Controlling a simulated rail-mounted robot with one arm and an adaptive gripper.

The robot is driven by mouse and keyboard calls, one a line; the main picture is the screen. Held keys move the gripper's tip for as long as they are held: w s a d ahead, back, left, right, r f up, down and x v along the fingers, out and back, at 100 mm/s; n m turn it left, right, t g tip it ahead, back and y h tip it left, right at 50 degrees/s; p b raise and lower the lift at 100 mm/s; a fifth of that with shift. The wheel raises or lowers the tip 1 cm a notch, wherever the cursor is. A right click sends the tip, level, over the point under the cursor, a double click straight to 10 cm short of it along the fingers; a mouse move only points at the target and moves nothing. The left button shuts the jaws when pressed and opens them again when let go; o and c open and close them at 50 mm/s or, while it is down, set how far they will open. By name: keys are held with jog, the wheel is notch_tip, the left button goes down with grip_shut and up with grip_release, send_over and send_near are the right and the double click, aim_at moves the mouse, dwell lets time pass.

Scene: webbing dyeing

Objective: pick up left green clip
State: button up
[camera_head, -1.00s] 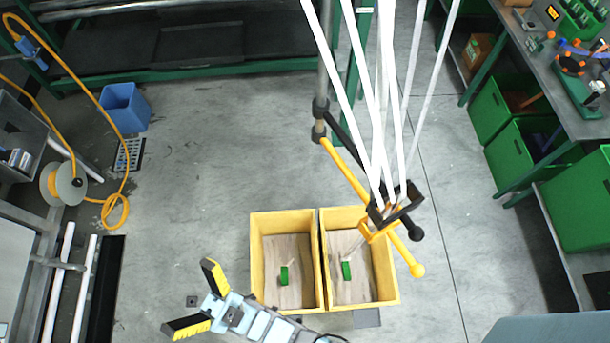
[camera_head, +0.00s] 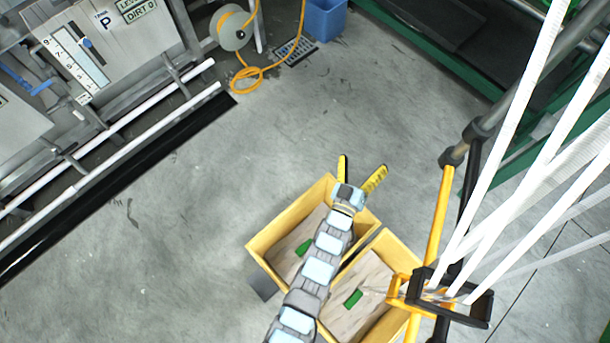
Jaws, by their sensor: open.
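Two green clips lie in two yellow bins standing side by side. The left green clip (camera_head: 303,249) lies on the floor of the left yellow bin (camera_head: 268,235), just left of my arm, which covers part of that bin. The right green clip (camera_head: 353,297) lies in the right yellow bin (camera_head: 392,246), just right of my arm. My gripper (camera_head: 360,172) is open and empty, with its yellow fingers spread beyond the far rim of the left bin, apart from both clips.
A yellow and black frame (camera_head: 434,240) with white webbing strands (camera_head: 535,175) stands close at the right, partly over the right bin. A machine with white rails (camera_head: 160,110) is at upper left. Grey floor (camera_head: 190,215) lies free between them.

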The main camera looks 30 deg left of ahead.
notch_tip(320, 180, down, 17)
jog(key=a+n+g+b, duration=0.2)
jog(key=a+g+b, duration=0.1)
jog(key=g+b, duration=0.25)
jog(key=n+g+b, duration=0.7)
jog(key=g+b, duration=0.6)
jog(key=b, duration=0.3)
send_near(302, 250)
jog(key=f+b, duration=0.3)
jog(key=shift+w+f, duration=0.2)
jog(key=shift+f, duration=0.05)
jog(key=shift+w+a+f+b, duration=0.15)
jog(key=shift+f+b, duration=0.35)
jog(key=shift+f, duration=0.6)
jog(key=shift+a+f+b, duration=0.15)
jog(key=shift+f+b, duration=0.4)
jog(key=shift+f, duration=0.55)
jog(key=shift+w+a+f+b, duration=0.15)
jog(key=shift+f+b, duration=0.35)
jog(key=shift+f, duration=0.6)
jog(key=shift+s, duration=0.1)
jog(key=shift+c, duration=0.3)
jog(key=c, duration=1.2)
